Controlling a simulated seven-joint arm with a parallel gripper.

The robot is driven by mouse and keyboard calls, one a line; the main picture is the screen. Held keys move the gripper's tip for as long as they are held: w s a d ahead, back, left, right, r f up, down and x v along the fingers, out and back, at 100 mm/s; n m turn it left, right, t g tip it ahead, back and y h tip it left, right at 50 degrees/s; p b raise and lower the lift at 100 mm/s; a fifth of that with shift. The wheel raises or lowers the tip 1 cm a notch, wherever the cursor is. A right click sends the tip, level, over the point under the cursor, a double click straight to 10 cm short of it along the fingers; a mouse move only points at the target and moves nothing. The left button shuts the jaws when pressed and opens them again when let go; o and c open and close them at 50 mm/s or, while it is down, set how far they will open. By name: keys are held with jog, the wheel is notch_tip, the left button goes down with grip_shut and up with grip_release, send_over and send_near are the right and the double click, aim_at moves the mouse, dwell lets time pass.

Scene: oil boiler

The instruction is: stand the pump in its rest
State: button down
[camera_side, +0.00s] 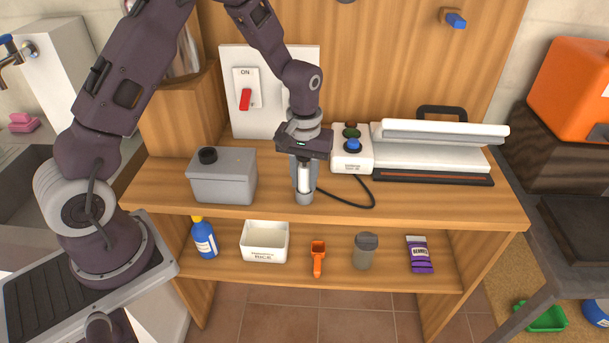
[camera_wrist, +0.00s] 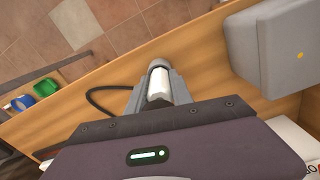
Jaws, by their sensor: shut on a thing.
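My gripper (camera_side: 304,172) points down over the middle of the wooden counter. Its jaws are shut on a pale upright cylinder with a grey lower end, which I take to be the pump (camera_side: 304,179). In the wrist view the pump (camera_wrist: 159,88) shows white with a grey end between the fingers (camera_wrist: 158,98). A black cable runs across the counter beside it. I cannot tell whether its lower end touches the counter. No rest can be made out with certainty. A grey box (camera_side: 222,182) with a black round fitting on top stands left of my gripper; it also shows in the wrist view (camera_wrist: 270,45).
A white button box (camera_side: 352,157) and a white sealer-like machine (camera_side: 435,152) stand to the right. A wall switch (camera_side: 245,97) is behind. The lower shelf holds a blue bottle (camera_side: 205,239), white bin (camera_side: 264,242), orange scoop (camera_side: 318,257), jar (camera_side: 364,252) and purple packet (camera_side: 418,254).

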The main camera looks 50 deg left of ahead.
jog(key=c, duration=1.1)
grip_release()
jog(key=shift+o, duration=0.2)
notch_tip(320, 180, up, 6)
jog(key=shift+r, duration=0.55)
